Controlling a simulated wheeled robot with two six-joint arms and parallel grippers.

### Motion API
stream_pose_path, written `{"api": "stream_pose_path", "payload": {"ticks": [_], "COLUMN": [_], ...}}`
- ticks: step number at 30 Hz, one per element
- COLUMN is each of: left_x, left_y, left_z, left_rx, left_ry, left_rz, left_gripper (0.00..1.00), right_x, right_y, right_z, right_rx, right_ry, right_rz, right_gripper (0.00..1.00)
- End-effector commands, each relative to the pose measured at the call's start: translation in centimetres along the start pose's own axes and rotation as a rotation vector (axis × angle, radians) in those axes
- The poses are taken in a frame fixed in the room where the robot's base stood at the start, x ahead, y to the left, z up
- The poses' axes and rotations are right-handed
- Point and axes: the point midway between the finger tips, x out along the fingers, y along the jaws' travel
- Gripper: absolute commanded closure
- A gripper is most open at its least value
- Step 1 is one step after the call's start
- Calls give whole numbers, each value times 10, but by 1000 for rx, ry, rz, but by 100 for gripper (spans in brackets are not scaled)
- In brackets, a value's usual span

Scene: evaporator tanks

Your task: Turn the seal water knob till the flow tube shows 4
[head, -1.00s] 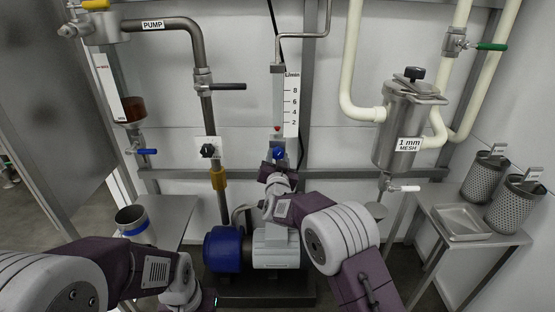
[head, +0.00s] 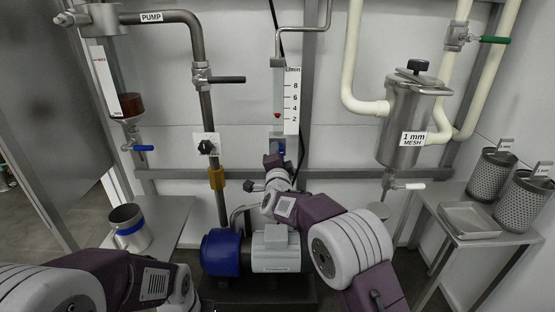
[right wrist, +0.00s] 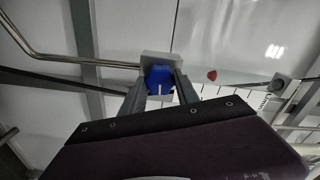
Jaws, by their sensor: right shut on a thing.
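The flow tube (head: 278,90) stands upright on the back wall, with an L/min scale plate (head: 292,100) marked 2, 4, 6, 8 beside it. Its red float (head: 277,115) sits a little above the 2 mark and below the 4; it also shows in the right wrist view (right wrist: 212,75). My right gripper (right wrist: 160,88) is shut on the knob, one finger on each side. My left arm is low at the left; its fingers are out of the picture.
A dark-handled valve (head: 226,80) and a black knob (head: 207,147) are to the left.

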Motion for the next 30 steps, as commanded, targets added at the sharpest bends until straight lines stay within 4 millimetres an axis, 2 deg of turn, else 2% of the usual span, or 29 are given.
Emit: {"api": "stream_pose_path", "payload": {"ticks": [10, 27, 28, 30], "left_x": [11, 12, 12, 12], "left_y": [0, 0, 0, 0], "left_z": [1, 1, 1, 1], "left_rx": [0, 0, 0, 0], "left_ry": [0, 0, 0, 0], "left_rz": [0, 0, 0, 0], "left_gripper": [64, 64, 64, 64], "right_x": [0, 0, 0, 0], "right_y": [2, 2, 2, 2], "right_z": [0, 0, 0, 0], "right_rx": [131, 154, 153, 153], "right_ry": [0, -1, -1, -1], "right_rz": [3, 4, 4, 4], "right_gripper": [100, 100, 55, 41]}}
